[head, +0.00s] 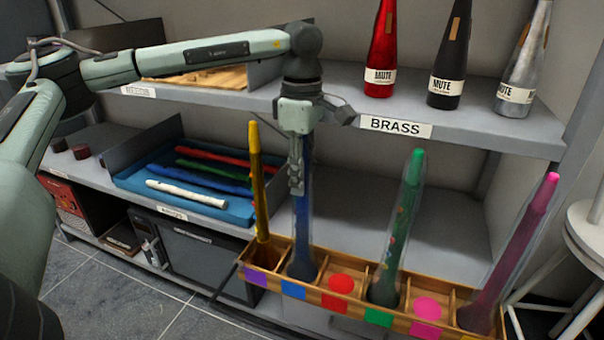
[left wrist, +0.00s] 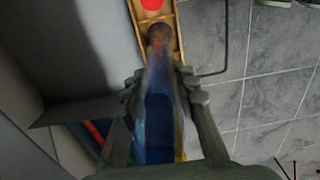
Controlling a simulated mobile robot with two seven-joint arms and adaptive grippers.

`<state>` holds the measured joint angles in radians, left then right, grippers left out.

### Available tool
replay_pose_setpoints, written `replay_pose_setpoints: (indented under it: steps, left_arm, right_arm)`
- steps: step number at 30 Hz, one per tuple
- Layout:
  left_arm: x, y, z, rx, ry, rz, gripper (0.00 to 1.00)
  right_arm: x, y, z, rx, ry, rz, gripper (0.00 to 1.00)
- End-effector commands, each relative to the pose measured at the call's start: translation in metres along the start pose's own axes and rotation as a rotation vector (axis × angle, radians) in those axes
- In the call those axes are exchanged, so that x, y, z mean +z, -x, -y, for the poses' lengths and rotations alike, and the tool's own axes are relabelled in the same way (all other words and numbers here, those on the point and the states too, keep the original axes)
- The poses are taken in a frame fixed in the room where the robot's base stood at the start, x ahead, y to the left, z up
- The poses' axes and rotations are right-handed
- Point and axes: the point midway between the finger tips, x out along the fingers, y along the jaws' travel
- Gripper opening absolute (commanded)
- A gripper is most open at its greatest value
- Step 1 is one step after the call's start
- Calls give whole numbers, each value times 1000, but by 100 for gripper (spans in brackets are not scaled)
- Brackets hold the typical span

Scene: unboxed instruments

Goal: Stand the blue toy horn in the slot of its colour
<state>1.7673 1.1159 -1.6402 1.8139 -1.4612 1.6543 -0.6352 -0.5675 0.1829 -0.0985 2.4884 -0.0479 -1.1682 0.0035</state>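The blue toy horn (head: 303,225) is upright, its wide end low in the blue-labelled slot of the wooden rack (head: 322,296). The front wall hides its bottom, so I cannot tell whether it rests on the floor. My left gripper (head: 297,180) is around its upper part, pointing down. In the left wrist view the fingers (left wrist: 160,82) close in on both sides of the blue horn (left wrist: 160,115), whose far end is at the rack (left wrist: 179,35). My right gripper is not in view.
A yellow horn (head: 258,190) stands in the purple-labelled slot, close left of the blue one. A green horn (head: 404,220) stands in the green slot, a pink horn (head: 520,235) at the right end. The red-labelled slot is empty. The BRASS shelf (head: 455,125) is behind my gripper.

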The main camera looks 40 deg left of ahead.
Motion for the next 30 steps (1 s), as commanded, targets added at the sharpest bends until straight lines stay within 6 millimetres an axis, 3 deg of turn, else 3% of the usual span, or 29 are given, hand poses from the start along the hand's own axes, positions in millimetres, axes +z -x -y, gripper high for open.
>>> replay_pose_setpoints:
  steps: [3,14,30]
  left_arm:
    - [0,0,0,0,0,0,44]
    - [0,6,0,1,0,1,44]
    - [1,105,0,1,-1,2,44]
  right_arm:
    - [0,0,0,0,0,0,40]
    - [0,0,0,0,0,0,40]
    - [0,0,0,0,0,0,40]
